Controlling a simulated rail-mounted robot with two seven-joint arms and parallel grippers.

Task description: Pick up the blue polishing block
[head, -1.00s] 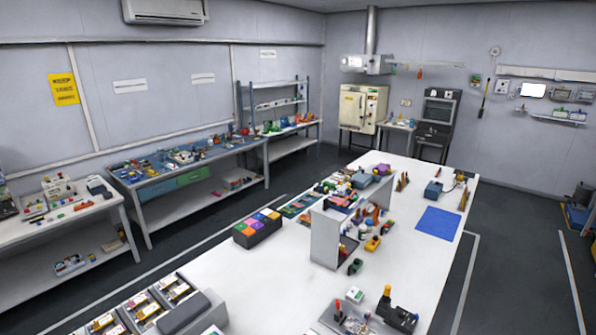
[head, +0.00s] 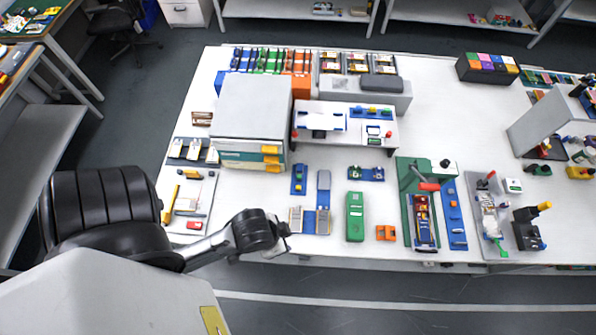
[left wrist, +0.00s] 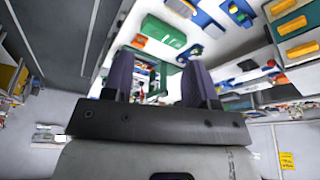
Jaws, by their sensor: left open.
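I cannot tell for sure which item is the polishing block. Blue candidates in the head view are a small upright blue piece (head: 299,180), a blue piece with parts on it (head: 366,173) and a long blue strip (head: 453,213). My left gripper (head: 285,232) is at the table's front edge, left of the green device (head: 355,217); its fingers are small here. In the left wrist view its two dark fingers (left wrist: 158,80) stand apart with nothing gripped between them. My right gripper is not in view.
A white cabinet (head: 250,110) stands on the worktable (head: 432,95). A low white shelf (head: 345,140) is beside it. A green press stand (head: 408,185) and a black tool (head: 527,230) are to the right. A dark box with coloured tops (head: 487,70) sits at back right.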

